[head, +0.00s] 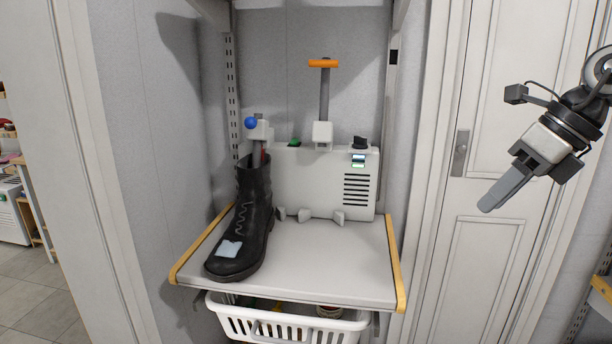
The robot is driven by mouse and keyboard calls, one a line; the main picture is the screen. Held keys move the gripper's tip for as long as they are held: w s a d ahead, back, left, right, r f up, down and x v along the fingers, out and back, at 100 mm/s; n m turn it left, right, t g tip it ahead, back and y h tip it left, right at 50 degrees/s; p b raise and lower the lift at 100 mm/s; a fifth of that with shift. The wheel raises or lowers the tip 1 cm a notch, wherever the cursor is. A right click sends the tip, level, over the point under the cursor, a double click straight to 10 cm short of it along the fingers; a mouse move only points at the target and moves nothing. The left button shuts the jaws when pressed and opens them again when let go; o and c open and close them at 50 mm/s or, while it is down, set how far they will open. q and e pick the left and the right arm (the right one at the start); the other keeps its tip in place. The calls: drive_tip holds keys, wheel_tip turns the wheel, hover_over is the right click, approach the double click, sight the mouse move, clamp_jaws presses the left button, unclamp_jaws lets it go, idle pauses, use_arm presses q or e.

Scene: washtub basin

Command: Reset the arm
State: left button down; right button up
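My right gripper (508,185) is at the right of the head view, raised in front of the white door and pointing down to the left. It is well apart from the shelf and the things on it. Its fingers overlap from this angle, so I cannot tell whether it is open or shut. Nothing shows hanging from it. My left gripper is not in view.
A black boot (240,222) stands on the shelf (325,262), its opening around a post of the white machine (308,190). A free post with an orange handle (323,63) stands right. A white basket (285,325) is below. Door (487,245) at right.

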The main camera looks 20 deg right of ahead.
drive_tip(key=w+a+f+m+t+y, duration=0.3)
drive_tip(key=a+f+m+y, duration=0.25)
drive_tip(key=a+f, duration=0.3)
drive_tip(key=w+a+f+m+t+y, duration=0.25)
drive_tip(key=a+f+m+y, duration=0.3)
drive_tip(key=a+f, duration=0.35)
drive_tip(key=s+a+f+m+h, duration=0.3)
drive_tip(key=s+f+m, duration=0.1)
drive_tip(key=f+m, duration=0.3)
drive_tip(key=s+a+f+m+h, duration=0.3)
drive_tip(key=f+m, duration=0.4)
drive_tip(key=m, duration=0.3)
drive_tip(key=s+a+f+m+h, duration=0.3)
drive_tip(key=s+f+m+h, duration=0.2)
drive_tip(key=m, duration=0.4)
wheel_tip(320, 180, down, 3)
drive_tip(key=shift+s+a+r+t, duration=0.1)
drive_tip(key=shift+s+a+t, duration=0.3)
drive_tip(key=shift+s, duration=0.35)
drive_tip(key=shift+d, duration=0.1)
